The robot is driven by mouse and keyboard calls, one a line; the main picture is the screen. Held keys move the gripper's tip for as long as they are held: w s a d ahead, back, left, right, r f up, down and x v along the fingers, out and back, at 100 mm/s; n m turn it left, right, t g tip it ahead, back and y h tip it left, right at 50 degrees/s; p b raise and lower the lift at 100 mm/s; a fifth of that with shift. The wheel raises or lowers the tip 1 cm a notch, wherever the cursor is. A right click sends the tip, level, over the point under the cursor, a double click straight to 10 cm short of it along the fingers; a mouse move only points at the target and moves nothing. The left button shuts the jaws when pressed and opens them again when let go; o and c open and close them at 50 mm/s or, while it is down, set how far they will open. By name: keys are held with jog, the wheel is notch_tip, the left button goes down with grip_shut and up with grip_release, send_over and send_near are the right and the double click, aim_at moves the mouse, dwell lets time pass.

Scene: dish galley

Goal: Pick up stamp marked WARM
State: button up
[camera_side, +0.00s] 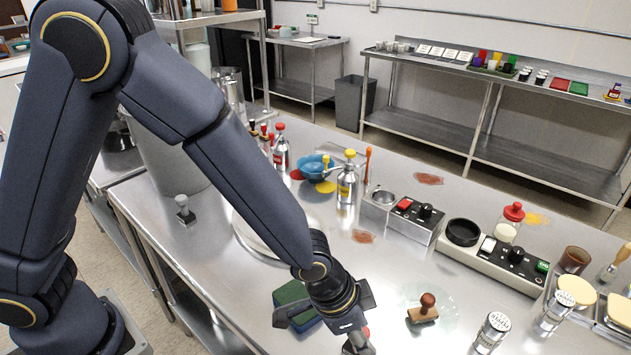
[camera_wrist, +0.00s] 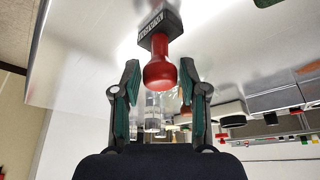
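A stamp with a red knob handle (camera_wrist: 160,70) and a dark block shows in the wrist view. My gripper (camera_wrist: 160,82) is open, with one finger on each side of the red handle and visible gaps between. In the side view my gripper hides most of this stamp; a bit of red shows beside it. A stamp with a brown wooden handle (camera_side: 424,309) stands to the right of my gripper. A grey stamp (camera_side: 184,209) stands at the left.
A green sponge-like block (camera_side: 292,293) lies just left of my gripper. Shakers (camera_side: 492,330), a grey control box (camera_side: 413,217) and a long panel (camera_side: 490,255) stand to the right. A blue bowl (camera_side: 315,166) and bottles stand at the back.

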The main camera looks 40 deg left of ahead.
grip_shut()
jog(key=shift+r, duration=0.15)
